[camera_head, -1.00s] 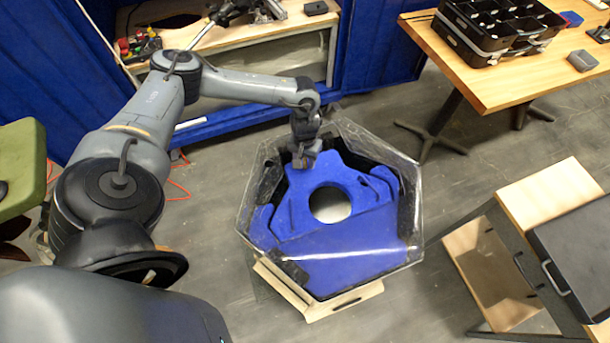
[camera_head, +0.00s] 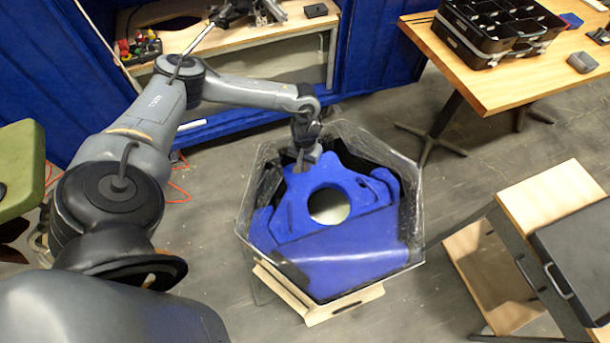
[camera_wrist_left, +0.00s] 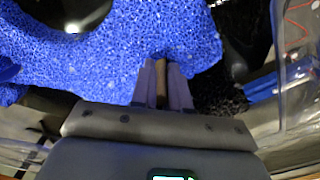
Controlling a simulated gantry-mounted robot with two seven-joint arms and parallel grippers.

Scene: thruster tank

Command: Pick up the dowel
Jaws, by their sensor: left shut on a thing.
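The dowel (camera_wrist_left: 161,82) shows in the left wrist view as a short brown piece between the two fingers of my left gripper (camera_wrist_left: 162,88). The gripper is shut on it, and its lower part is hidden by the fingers. In the head view my left gripper (camera_head: 302,164) points down inside the clear hexagonal tank (camera_head: 415,225), at the far edge of the blue foam piece (camera_head: 335,255). The dowel itself cannot be made out in the head view. My right gripper is not in view.
The tank's clear walls stand close around my left gripper. A wooden workbench (camera_head: 265,38) is behind it. A wooden table (camera_head: 470,85) with black bins (camera_head: 500,30) is at the back right. A black case (camera_head: 580,255) lies at the right. Grey floor lies between.

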